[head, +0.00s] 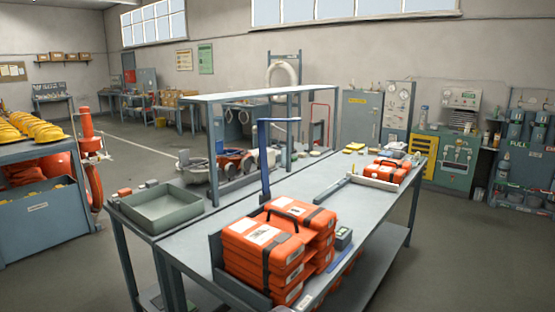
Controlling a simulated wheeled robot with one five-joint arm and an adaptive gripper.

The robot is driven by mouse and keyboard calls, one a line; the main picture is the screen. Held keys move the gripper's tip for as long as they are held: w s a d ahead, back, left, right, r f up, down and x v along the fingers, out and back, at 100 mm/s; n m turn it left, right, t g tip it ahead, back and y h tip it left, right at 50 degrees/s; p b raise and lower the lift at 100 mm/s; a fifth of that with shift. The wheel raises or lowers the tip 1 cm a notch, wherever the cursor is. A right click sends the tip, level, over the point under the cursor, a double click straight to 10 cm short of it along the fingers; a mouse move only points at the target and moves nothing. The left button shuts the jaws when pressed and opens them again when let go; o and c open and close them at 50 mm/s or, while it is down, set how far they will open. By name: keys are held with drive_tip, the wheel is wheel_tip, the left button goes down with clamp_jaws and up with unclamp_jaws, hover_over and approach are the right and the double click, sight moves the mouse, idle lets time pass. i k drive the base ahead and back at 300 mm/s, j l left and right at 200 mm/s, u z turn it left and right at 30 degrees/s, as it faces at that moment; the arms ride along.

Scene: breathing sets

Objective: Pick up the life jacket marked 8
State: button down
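I do not see a life jacket with a readable 8. Orange box-like packs with dark straps and white labels, the left stack (262,245) and the right stack (305,215), stand at the near end of the long grey bench (350,215). The marks on their labels are too small to read, and I cannot tell whether they are life jackets or cases. More orange packs (386,171) lie in a pale tray at the bench's far right. My gripper is not in view.
A shallow grey-green tray (162,207) sits at the bench's left. A blue post (264,160) rises behind the stacks. A counter with yellow helmets (28,130) stands at far left. Equipment panels (448,150) line the back right. The floor at right is open.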

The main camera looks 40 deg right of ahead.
sight(275, 240)
drive_tip(key=i+j+z, duration=0.5)
drive_tip(key=z, duration=0.15)
drive_tip(key=i+j+z, duration=0.3)
drive_tip(key=j+z, duration=0.3)
drive_tip(key=j, duration=0.2)
drive_tip(key=i+j+z, duration=0.15)
drive_tip(key=j+z, duration=0.2)
drive_tip(key=i+j+z, duration=0.5)
drive_tip(key=j+z, duration=0.15)
drive_tip(key=i+j+z, duration=0.15)
drive_tip(key=j+z, duration=0.15)
drive_tip(key=j, duration=0.1)
